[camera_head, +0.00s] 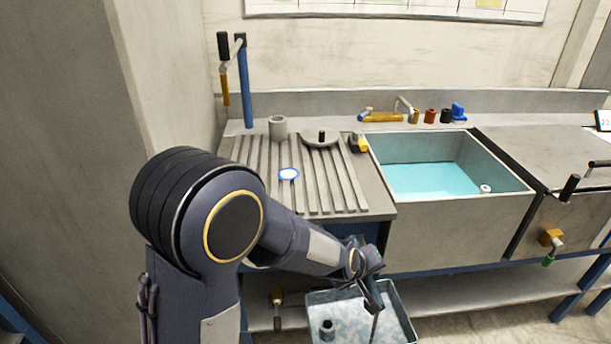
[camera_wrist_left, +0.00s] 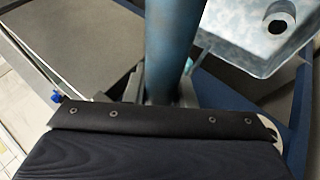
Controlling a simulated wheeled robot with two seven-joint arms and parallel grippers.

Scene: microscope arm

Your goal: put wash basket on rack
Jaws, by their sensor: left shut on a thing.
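The wash basket (camera_head: 398,308) is a light blue, mottled open box at the bottom of the head view, below the counter's front edge. A small dark-topped cylinder (camera_head: 327,330) stands inside it. My left gripper (camera_head: 371,292) is at the basket and shut on its blue bar-like handle. In the left wrist view the handle (camera_wrist_left: 172,45) runs up between the fingers (camera_wrist_left: 160,92), and part of the basket (camera_wrist_left: 228,25) shows at upper right. The ribbed grey draining rack (camera_head: 318,190) is on the counter left of the sink. My right gripper is out of view.
On the rack are a grey cup (camera_head: 278,128), a blue-rimmed white disc (camera_head: 288,174) and a round dish (camera_head: 320,141). A blue post (camera_head: 245,90) stands behind it. The sink (camera_head: 455,208) with blue water is to the right. A lower shelf (camera_head: 480,298) runs beneath.

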